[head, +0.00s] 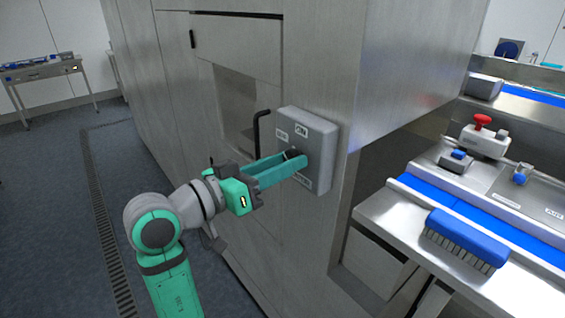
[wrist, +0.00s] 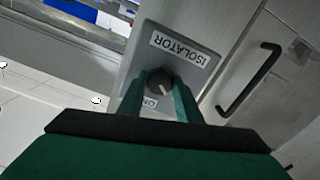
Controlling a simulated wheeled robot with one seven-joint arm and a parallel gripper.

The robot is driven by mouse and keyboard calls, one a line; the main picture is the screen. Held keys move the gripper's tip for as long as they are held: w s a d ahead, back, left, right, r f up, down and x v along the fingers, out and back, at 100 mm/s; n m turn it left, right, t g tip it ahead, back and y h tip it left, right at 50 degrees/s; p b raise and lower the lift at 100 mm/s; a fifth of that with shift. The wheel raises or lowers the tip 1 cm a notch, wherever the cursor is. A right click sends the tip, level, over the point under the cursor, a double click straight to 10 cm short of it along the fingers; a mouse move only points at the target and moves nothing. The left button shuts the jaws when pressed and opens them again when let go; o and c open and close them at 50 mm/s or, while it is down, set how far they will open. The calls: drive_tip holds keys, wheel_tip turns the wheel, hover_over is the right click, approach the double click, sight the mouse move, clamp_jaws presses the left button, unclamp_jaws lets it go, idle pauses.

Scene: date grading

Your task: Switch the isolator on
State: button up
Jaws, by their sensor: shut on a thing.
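The isolator (head: 320,145) is a grey box on the side of the steel cabinet, with small white labels on its face. In the wrist view the box (wrist: 197,47) shows an upside-down ISOLATOR label and part of an ON label (wrist: 150,102). Its dark round knob (wrist: 158,77) has a pale pointer mark towards the lower right in that view. My gripper (head: 297,160) is at the box face, its green fingers shut on the knob, one on each side. The fingers hide part of the knob and the other labels.
A black bar handle (head: 260,135) stands out from the cabinet just left of the box. At right is a steel bench (head: 385,214) with a blue brush (head: 466,238) and a red-topped control (head: 482,121). Open floor (head: 55,170) lies at left.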

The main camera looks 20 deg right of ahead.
drive_tip(key=m, duration=1)
idle(0.5)
drive_tip(key=o, duration=1)
drive_tip(key=shift+o, duration=0.2)
drive_tip(key=shift+a, duration=0.1)
drive_tip(key=v, duration=1)
drive_tip(key=shift+a, duration=0.25)
